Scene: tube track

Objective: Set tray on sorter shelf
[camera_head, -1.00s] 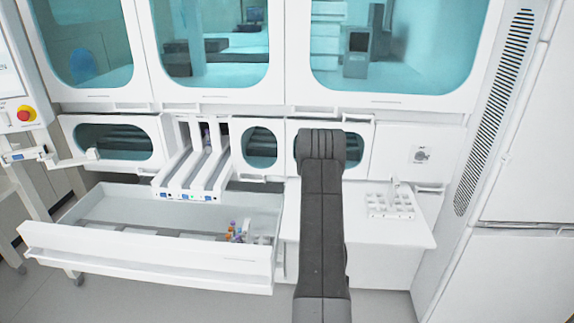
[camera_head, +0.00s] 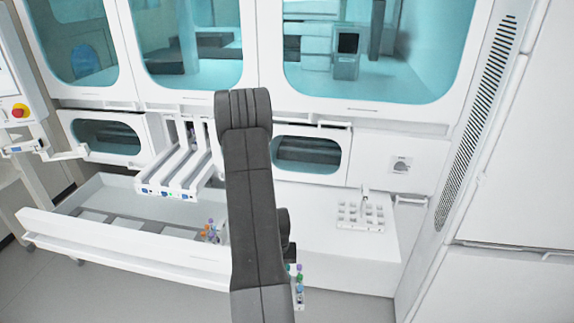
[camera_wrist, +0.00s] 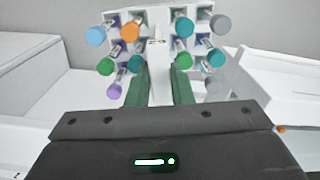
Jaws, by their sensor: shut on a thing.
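In the wrist view my gripper (camera_wrist: 158,88) has its green fingers shut on the upright white handle of a tube tray (camera_wrist: 157,18). The tray holds several tubes with blue, orange, green, teal, purple and grey caps. In the head view a part of this tray (camera_head: 299,288) shows just right of my arm, low in the picture; my gripper is hidden there. A white shelf (camera_head: 345,262) juts out on the right under the cabinet, probably the sorter shelf. The held tray appears near its left front side. A white rack with empty holes and a handle (camera_head: 360,213) stands on it.
An open white drawer (camera_head: 120,245) at the left holds some capped tubes (camera_head: 211,232). White rails (camera_head: 165,178) stick out above it. Windowed cabinet fronts close off the back. The shelf's front part is bare.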

